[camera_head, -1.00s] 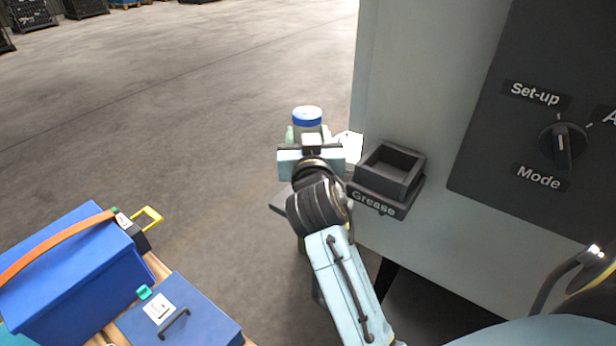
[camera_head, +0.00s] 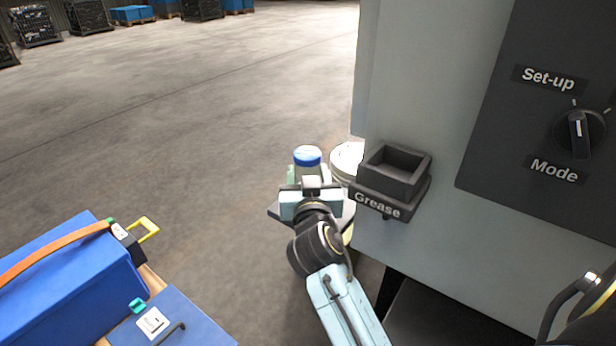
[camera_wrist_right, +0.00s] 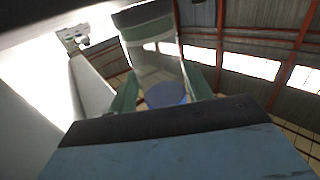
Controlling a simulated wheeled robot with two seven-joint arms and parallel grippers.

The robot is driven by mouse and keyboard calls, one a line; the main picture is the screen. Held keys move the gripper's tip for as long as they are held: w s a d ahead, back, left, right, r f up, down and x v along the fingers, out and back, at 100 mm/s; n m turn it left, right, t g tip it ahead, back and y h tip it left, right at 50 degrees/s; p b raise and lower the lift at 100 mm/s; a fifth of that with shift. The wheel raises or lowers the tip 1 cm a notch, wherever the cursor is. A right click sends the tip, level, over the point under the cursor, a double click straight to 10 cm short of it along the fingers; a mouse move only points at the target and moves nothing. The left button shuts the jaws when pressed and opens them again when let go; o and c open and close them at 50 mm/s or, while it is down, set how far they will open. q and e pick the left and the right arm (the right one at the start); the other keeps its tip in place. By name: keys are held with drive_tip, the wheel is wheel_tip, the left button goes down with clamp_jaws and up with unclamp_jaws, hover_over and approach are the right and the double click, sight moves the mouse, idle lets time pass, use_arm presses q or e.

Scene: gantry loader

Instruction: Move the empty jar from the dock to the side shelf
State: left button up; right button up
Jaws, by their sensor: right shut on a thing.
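The jar (camera_head: 307,158), clear with a blue lid, is upright in my right gripper (camera_head: 309,182). The gripper is shut on it, and its wrist hides the jar's lower part. In the right wrist view, the clear jar (camera_wrist_right: 158,72) sits between the greenish fingers. The dock, a dark square holder marked "Grease" (camera_head: 377,204), is empty on the machine's side, right of the gripper. My left gripper is not in view.
The pale machine wall (camera_head: 430,90) with a mode knob (camera_head: 580,133) stands at right. A white round container (camera_head: 346,157) is between the jar and the dock. A blue box (camera_head: 65,285) and blue case (camera_head: 170,330) are at lower left. Open floor lies left of the jar.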

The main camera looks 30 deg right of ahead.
drive_tip(key=shift+f, duration=0.1)
drive_tip(key=o, duration=1)
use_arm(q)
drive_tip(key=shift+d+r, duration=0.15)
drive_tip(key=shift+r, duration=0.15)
use_arm(e)
drive_tip(key=v, duration=0.2)
drive_tip(key=shift+s+a, duration=0.2)
drive_tip(key=shift+s, duration=0.05)
use_arm(q)
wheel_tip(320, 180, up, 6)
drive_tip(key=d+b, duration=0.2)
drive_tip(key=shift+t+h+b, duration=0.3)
drive_tip(key=shift+b, duration=0.05)
use_arm(e)
drive_tip(key=v, duration=0.9)
drive_tip(key=shift+s, duration=0.2)
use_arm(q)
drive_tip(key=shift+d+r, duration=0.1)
